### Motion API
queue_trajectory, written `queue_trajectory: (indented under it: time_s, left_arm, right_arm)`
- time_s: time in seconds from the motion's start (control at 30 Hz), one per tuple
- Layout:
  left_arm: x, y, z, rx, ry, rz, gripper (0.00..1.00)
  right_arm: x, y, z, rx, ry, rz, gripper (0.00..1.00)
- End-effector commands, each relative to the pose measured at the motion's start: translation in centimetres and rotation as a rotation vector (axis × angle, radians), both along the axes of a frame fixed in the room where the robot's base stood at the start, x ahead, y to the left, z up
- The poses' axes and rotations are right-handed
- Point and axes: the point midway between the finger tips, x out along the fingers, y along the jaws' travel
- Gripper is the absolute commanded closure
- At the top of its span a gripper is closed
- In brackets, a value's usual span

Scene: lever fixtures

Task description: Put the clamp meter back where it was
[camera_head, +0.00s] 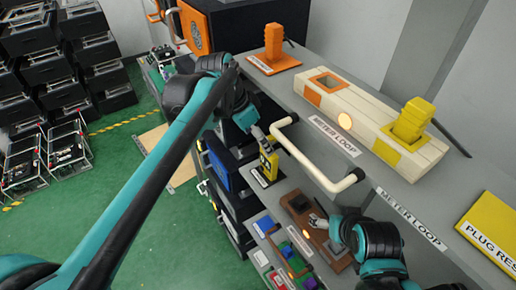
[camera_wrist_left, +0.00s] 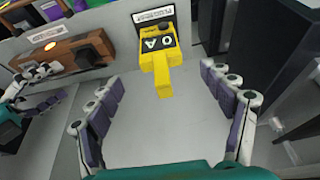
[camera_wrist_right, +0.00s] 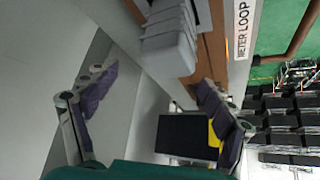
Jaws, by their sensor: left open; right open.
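The yellow clamp meter (camera_head: 268,163) with a dark face is on the lower shelf, by a black labelled plate. In the left wrist view the clamp meter (camera_wrist_left: 158,58) is ahead, beyond the fingertips, with its narrow end toward me. My left gripper (camera_head: 257,134) is open and empty, close to the meter in the head view; its fingers (camera_wrist_left: 158,85) are spread apart in its wrist view. My right gripper (camera_head: 318,220) is open beside the brown fixture; in its wrist view the fingers (camera_wrist_right: 158,82) are apart near a grey block (camera_wrist_right: 170,42). Whether they touch it is unclear.
The upper shelf holds an orange plug (camera_head: 273,48), a cream block (camera_head: 350,112) with an orange-rimmed opening and a yellow plug (camera_head: 411,121). A cream handle bar (camera_head: 310,165) runs along its front. The brown fixture (camera_head: 314,232) is below. Bare shelf (camera_wrist_left: 150,120) lies before the meter.

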Motion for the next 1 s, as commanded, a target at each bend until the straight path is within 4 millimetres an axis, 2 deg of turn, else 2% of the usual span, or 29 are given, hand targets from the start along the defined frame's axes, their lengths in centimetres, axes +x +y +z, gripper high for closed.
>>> queue_trajectory:
  time_s: [0.23,0.37,0.47,0.7,0.83,1.0]
  left_arm:
    - [-0.6,0.6,0.3,0.001,-0.004,0.026,0.20]
    - [-2.7,2.8,-0.6,0.003,-0.023,0.147,0.20]
    - [-5.5,5.5,-2.1,-0.001,-0.052,0.307,0.20]
    - [-12.5,11.3,-7.5,-0.051,-0.148,0.696,0.20]
    - [-15.0,13.3,-10.2,-0.084,-0.193,0.839,0.20]
    - [-16.5,14.4,-12.0,-0.111,-0.222,0.928,0.20]
  right_arm:
    - [0.0,0.0,0.0,0.000,0.000,0.000,0.17]
    - [0.0,0.0,0.0,0.000,0.000,0.000,0.17]
    - [0.0,0.0,0.0,0.000,0.000,0.000,0.17]
    - [0.0,0.0,0.0,0.000,0.000,0.000,0.17]
    - [0.0,0.0,0.0,0.000,0.000,0.000,0.17]
    - [0.0,0.0,0.0,0.000,0.000,0.000,0.17]
